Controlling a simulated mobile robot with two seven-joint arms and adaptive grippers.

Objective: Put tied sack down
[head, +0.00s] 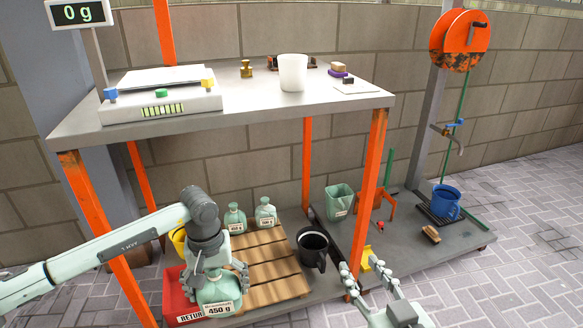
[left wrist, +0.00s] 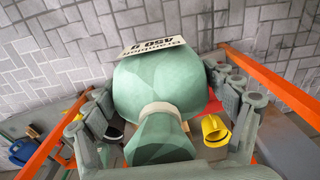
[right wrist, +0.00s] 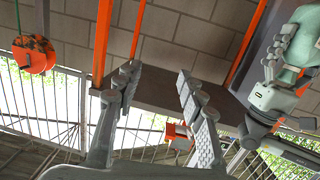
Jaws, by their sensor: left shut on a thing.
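My left gripper (head: 218,268) is shut on a green tied sack (head: 216,291) with a white 450 g label. In the left wrist view, the sack (left wrist: 165,85) sits between the fingers with its tied neck toward the camera. The sack is at the front left of the wooden pallet (head: 272,262); I cannot tell whether it touches the pallet. Two similar tied sacks (head: 235,219) (head: 265,212) stand upright at the pallet's back. My right gripper (right wrist: 156,80) is open and empty, right of the pallet in the head view.
A red box (head: 173,286) marked RETUR is left of the held sack. A black bucket (head: 313,247) stands at the pallet's right. Orange posts (head: 371,190) carry the upper table (head: 220,109) with scale (head: 160,100) and white cup (head: 293,72). The pallet's middle slats are clear.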

